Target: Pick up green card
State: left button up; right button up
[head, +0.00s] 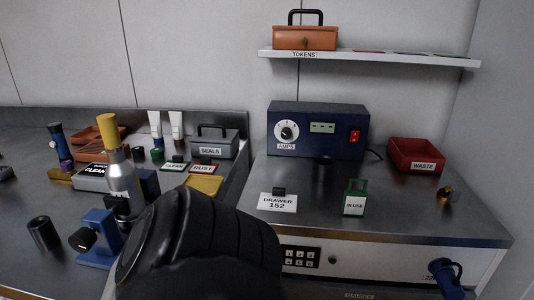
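A green-bordered card reading IN USE (354,205) stands on the right metal worktop, near its front edge. Its face is white and it has a green upper part. A smaller card reading CLEAN (174,167), with some green on it, is on the left bench. One of my dark arm links fills the bottom middle of the head view and hides part of the left bench and the worktop front. I cannot tell which arm it belongs to. Neither gripper's fingertips can be made out, and nothing touches the IN USE card.
A white DRAWER 152 card (278,203) is left of the green card. A blue AMPS box (318,130) stands behind, a red WASTE tray (415,155) at the back right. A yellow-topped bottle (120,175) and a blue stand (97,240) crowd the left bench. A shelf (370,58) hangs above.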

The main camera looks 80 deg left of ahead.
aim_at(178, 165)
jog(key=i, duration=0.8)
jog(key=u, duration=3.5)
